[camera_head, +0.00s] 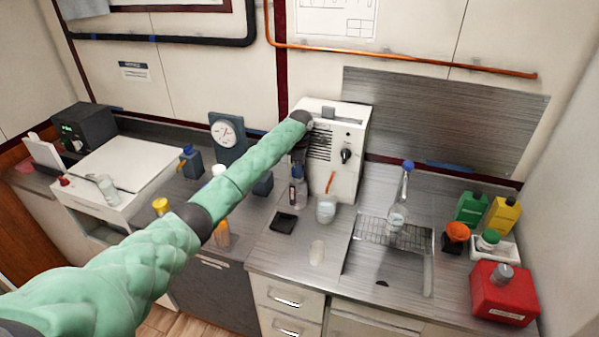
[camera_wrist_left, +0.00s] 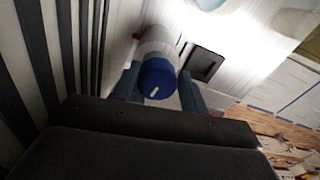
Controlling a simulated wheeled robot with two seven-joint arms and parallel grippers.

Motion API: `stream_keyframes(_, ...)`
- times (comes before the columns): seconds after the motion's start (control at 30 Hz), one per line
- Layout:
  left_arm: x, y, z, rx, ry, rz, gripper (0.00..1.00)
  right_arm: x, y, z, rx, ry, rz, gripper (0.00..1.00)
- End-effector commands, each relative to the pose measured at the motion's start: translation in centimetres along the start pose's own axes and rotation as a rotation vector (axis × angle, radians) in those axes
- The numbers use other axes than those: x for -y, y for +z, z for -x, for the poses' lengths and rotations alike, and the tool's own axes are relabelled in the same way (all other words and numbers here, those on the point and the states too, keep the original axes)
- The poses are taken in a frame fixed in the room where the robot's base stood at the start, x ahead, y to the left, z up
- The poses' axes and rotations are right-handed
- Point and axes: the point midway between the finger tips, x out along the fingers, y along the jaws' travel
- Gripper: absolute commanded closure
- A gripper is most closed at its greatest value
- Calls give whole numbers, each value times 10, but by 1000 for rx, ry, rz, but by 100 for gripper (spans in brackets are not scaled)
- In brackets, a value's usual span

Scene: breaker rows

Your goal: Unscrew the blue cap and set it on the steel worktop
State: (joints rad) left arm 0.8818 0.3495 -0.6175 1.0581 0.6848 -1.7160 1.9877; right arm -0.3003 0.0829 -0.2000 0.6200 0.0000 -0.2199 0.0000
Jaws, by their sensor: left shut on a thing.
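The blue cap (camera_wrist_left: 157,79), with a white mark on its top, is on a clear bottle (camera_head: 298,193) standing upright on the steel worktop (camera_head: 278,250). In the head view the cap is hidden by my left gripper (camera_head: 298,165), which points down over the bottle. In the left wrist view the two fingers of the left gripper (camera_wrist_left: 158,88) are on either side of the cap, shut on it. The bottle's pale body (camera_wrist_left: 157,42) shows beyond the cap. My right gripper is not in view.
A white instrument box (camera_head: 346,150) stands close behind the bottle. A black square pad (camera_head: 283,223) and a beaker (camera_head: 326,208) are near it. A red container (camera_head: 502,297) stands at right. Worktop in front is mostly clear.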

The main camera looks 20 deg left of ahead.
Motion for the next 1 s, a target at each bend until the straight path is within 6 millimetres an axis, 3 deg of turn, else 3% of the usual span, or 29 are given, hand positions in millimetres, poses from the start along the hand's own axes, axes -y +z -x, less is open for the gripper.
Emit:
stream_keyframes(0.03, -4, -13, 3, -7, 3, 20, 51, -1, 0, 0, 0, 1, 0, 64)
stream_keyframes(0.1, -3, -12, 2, -7, 3, 19, 38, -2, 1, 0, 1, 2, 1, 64)
stream_keyframes(0.47, -2, -8, 1, -4, 3, -35, 38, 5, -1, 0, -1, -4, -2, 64)
stream_keyframes(1.0, -1, 0, 1, 0, 4, -586, 38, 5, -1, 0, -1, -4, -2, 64)
